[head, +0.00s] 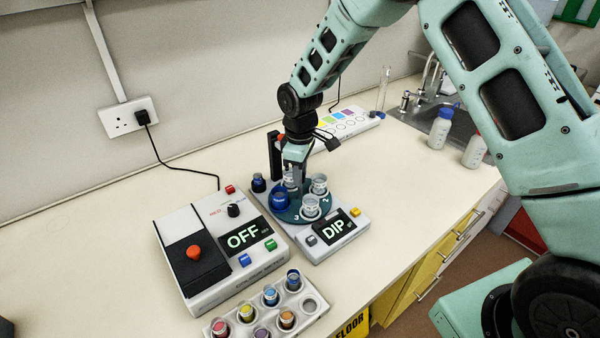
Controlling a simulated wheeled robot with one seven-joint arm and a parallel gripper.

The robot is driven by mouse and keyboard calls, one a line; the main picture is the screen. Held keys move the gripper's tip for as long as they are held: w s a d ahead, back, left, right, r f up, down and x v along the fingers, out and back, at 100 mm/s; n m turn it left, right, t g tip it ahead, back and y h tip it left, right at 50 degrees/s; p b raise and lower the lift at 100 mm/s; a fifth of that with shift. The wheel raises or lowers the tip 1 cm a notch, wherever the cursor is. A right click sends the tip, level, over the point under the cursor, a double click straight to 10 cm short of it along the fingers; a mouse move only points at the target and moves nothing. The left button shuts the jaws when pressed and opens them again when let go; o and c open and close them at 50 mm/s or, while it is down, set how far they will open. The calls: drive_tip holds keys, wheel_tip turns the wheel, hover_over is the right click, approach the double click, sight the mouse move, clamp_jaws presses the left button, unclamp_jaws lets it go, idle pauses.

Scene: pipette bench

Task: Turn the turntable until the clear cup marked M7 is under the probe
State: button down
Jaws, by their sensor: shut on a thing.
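The dark teal turntable (327,209) sits on a white unit whose display reads DIP. Clear cups stand on its right (319,184) and front (311,206), and a blue cup (280,199) stands on its left. My gripper (294,164) points down at the back of the turntable and is shut on what looks like another clear cup (291,181), partly hidden by the fingers. Numbers 2 and 3 show on the turntable, but no M7 mark is legible. A black post (274,155) stands behind; the probe itself cannot be made out.
A white box (215,245) with an OFF display and red knob stands close on the left. A rack (262,304) of coloured vials is in front. A strip with coloured squares (338,127) lies behind.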

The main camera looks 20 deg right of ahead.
drive_tip(key=shift+w+r+n, duration=0.1)
drive_tip(key=shift+n, duration=0.9)
drive_tip(key=c, duration=1.1)
unclamp_jaws()
drive_tip(key=shift+c, duration=0.2)
wheel_tip(320, 180, up, 17)
drive_tip(key=b, duration=0.4)
drive_tip(key=shift+r, duration=0.2)
